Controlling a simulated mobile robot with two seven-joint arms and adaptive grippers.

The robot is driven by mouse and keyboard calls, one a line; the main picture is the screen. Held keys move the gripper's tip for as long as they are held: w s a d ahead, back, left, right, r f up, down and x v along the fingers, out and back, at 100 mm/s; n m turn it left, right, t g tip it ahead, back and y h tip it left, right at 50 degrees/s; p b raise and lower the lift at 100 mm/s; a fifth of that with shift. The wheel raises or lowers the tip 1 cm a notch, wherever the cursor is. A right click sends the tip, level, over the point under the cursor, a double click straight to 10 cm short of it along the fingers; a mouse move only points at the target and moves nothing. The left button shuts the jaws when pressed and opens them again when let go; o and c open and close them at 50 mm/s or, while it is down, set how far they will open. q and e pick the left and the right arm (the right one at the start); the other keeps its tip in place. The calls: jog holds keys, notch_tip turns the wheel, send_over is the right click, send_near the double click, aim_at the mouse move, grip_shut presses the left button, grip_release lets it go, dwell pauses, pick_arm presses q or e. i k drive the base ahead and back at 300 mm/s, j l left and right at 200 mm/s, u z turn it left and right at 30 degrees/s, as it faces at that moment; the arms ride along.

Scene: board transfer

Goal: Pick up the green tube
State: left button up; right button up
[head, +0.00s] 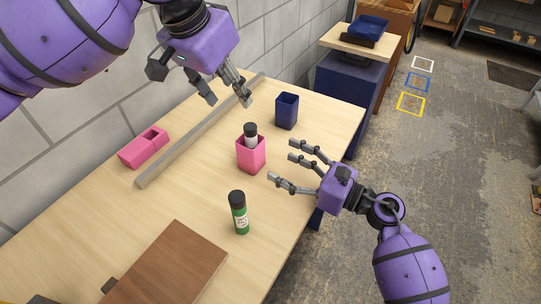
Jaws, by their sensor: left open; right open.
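The green tube (239,214) stands upright on the wooden table (190,205). It has a black cap and a white label. My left gripper (228,95) is open and empty above the table's back part, up and left of the pink holder. My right gripper (290,164) is open and empty over the table's right edge, up and right of the green tube and apart from it. Nothing hides the tube.
A pink holder (251,160) with a black-capped white tube (251,136) stands between the grippers. A dark blue holder (286,111) stands behind it. A grey bar (196,132), a pink block (143,148) and a brown board (170,265) lie on the table.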

aim_at(237, 198)
jog(key=k+l, duration=0.2)
jog(key=l, duration=0.2)
jog(key=k+l, duration=0.2)
jog(key=l, duration=0.2)
jog(key=k+l, duration=0.25)
jog(key=l, duration=0.15)
